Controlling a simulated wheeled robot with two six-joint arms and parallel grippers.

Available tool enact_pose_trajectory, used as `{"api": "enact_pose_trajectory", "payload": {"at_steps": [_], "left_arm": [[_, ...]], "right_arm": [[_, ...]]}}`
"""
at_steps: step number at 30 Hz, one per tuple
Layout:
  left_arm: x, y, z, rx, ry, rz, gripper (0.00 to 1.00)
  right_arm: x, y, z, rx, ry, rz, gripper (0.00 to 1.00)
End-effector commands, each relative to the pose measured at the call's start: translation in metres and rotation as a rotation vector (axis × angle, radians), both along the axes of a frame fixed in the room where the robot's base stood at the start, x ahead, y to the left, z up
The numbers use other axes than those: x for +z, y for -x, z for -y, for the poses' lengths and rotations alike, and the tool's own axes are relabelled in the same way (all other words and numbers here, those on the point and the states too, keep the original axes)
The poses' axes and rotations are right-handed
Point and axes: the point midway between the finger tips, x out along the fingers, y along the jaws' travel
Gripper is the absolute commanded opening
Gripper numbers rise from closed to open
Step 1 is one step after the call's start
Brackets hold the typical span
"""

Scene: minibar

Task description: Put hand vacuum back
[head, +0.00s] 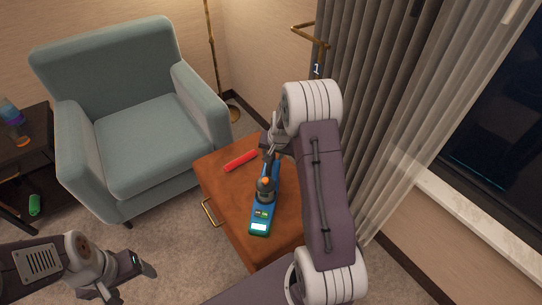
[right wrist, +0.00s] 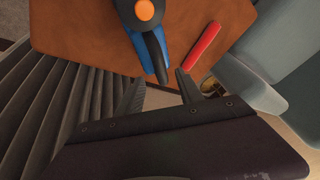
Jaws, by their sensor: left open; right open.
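The hand vacuum appears to be the blue and dark grey device (head: 262,213) with an orange button and a lit panel, lying on the wooden side table (head: 225,185). In the right wrist view its blue body (right wrist: 128,12) is at the top, with its narrow end pointing toward my fingers. My right gripper (head: 270,152) is open at the device's far end. In the wrist view that end reaches between the fingertips of the right gripper (right wrist: 159,76); contact cannot be told. My left gripper (head: 128,283) is open and empty over the carpet at lower left.
A red stick (head: 240,160) lies on the table left of the device, close to a right finger in the wrist view (right wrist: 202,46). A teal armchair (head: 140,110) stands behind left. A dark shelf (head: 22,150) is at far left. Curtains (head: 365,90) hang to the right.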

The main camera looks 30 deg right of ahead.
Motion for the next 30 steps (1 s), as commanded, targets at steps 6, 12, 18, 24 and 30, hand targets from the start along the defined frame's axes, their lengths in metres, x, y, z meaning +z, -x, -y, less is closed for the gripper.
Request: {"api": "enact_pose_trajectory", "payload": {"at_steps": [6,12,18,24,30], "left_arm": [[0.012,0.0,0.0,0.0,0.0,0.0,0.75],[0.011,0.0,0.0,0.0,0.0,0.0,0.75],[0.011,0.0,0.0,0.0,0.0,0.0,0.75],[0.011,0.0,0.0,0.0,0.0,0.0,0.75],[0.011,0.0,0.0,0.0,0.0,0.0,0.75]], "right_arm": [[0.032,0.013,-0.003,0.0,0.0,0.0,0.43],[0.036,0.018,-0.01,0.016,-0.001,-0.008,0.43],[0.062,0.115,-0.117,0.39,0.028,-0.165,0.43],[0.067,0.217,-0.163,0.687,0.066,-0.3,0.43],[0.066,0.227,-0.165,0.711,0.069,-0.316,0.43]]}}
